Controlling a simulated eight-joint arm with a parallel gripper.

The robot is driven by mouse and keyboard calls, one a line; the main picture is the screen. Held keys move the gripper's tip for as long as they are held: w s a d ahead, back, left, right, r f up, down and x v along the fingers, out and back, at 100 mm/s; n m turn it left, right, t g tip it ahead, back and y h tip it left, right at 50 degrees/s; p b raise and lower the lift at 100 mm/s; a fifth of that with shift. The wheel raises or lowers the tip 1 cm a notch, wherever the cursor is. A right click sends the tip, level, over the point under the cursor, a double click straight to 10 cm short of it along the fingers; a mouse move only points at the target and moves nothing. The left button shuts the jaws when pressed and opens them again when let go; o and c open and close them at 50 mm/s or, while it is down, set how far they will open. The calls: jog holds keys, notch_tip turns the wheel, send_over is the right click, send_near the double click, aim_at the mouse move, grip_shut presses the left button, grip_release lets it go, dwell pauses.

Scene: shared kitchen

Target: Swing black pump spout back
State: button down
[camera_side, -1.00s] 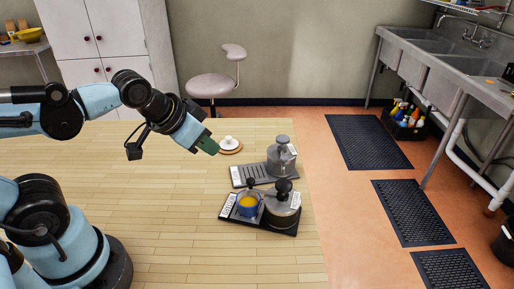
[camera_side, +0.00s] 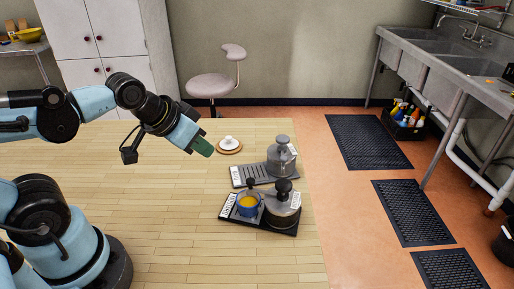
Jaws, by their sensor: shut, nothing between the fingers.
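Two pump dispensers stand near the table's right edge. The nearer one (camera_side: 282,207) has a black top (camera_side: 283,187) and stands on a black tray (camera_side: 272,229). A black spout seems to reach left from it over a blue cup (camera_side: 247,210) holding something yellow-orange; its exact direction is too small to tell. The farther one (camera_side: 281,158) is all grey and stands on a grey ribbed tray (camera_side: 251,174). My gripper (camera_side: 204,148) is shut and empty, above the table, up and left of both dispensers and apart from them.
A white lidded item (camera_side: 229,142) sits on a round wooden board, just right of my gripper. White labels lie on the trays' left ends. A stool (camera_side: 212,86) stands behind the table.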

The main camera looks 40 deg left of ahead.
dwell(0.3)
jog(key=c, duration=1.4)
grip_release()
jog(key=shift+w+d+r, duration=0.15)
jog(key=shift+c, duration=0.2)
jog(key=o, duration=0.4)
jog(key=shift+w+d+r+g, duration=0.5)
jog(key=shift+d+r+g, duration=0.2)
jog(key=shift+r, duration=0.15)
notch_tip(320, 180, up, 5)
jog(key=g, duration=0.6)
send_over(251, 180)
jog(key=shift+f, duration=5.9)
grip_shut()
